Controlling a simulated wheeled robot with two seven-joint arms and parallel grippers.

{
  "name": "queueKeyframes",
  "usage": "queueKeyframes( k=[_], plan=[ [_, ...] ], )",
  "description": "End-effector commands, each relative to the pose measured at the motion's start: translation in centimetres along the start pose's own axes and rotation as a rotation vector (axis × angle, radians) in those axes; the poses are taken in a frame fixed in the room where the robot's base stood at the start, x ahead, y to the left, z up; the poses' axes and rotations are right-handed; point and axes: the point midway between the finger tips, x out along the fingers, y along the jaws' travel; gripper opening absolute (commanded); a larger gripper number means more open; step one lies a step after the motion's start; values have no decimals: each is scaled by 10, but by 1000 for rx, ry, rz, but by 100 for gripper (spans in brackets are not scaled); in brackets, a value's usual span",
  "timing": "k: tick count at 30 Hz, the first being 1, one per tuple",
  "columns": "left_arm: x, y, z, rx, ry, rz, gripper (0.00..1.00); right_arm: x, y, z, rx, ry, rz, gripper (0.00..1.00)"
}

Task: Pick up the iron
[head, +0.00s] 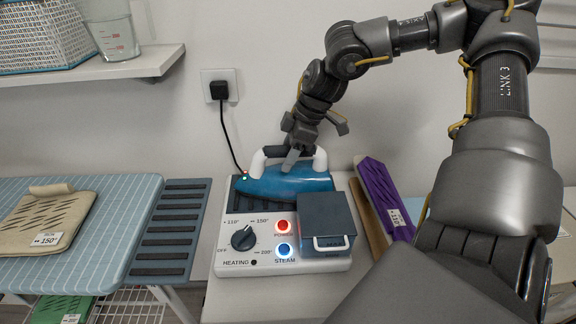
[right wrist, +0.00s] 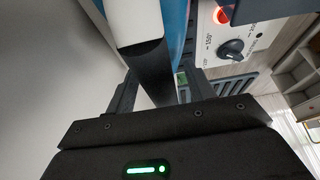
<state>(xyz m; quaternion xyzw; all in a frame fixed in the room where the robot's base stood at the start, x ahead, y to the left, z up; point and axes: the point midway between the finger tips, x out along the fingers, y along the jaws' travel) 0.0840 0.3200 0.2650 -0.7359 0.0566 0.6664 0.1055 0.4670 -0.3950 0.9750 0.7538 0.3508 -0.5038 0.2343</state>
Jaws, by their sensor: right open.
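The iron (head: 288,184) has a blue body and a white-ended handle with a dark grip. It sits on the back of a white heating station (head: 226,262), by a dark ribbed rest. My right gripper (head: 300,154) is at the handle from above, with one finger visible in front of the grip. In the right wrist view the open fingers of my right gripper (right wrist: 161,95) stand on either side of the iron's dark grip (right wrist: 150,66). I cannot tell whether they touch it. My left gripper is not in view.
A dark box (head: 327,220) sits at the station's front right. A purple folded cloth (head: 381,190) leans to the right. An ironing board (head: 120,215) with a beige cloth (head: 38,222) is at left. A plug cord (head: 229,135) hangs behind. A shelf (head: 110,68) is at upper left.

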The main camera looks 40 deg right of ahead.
Motion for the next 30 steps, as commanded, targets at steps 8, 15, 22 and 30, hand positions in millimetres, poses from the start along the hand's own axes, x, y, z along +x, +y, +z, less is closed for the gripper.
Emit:
queueKeyframes(
  k=[8, 15, 22, 30],
  plan=[
    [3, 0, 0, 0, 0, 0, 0, 2, 0, 1, 0, 0, 0, 54],
    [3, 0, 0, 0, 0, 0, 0, 2, 0, 1, 0, 0, 0, 47],
    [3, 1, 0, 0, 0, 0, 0, 2, 0, 1, 0, 0, 0, 17],
    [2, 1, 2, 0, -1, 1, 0, 0, 1, -1, -2, 5, 4, 1]
  ],
)
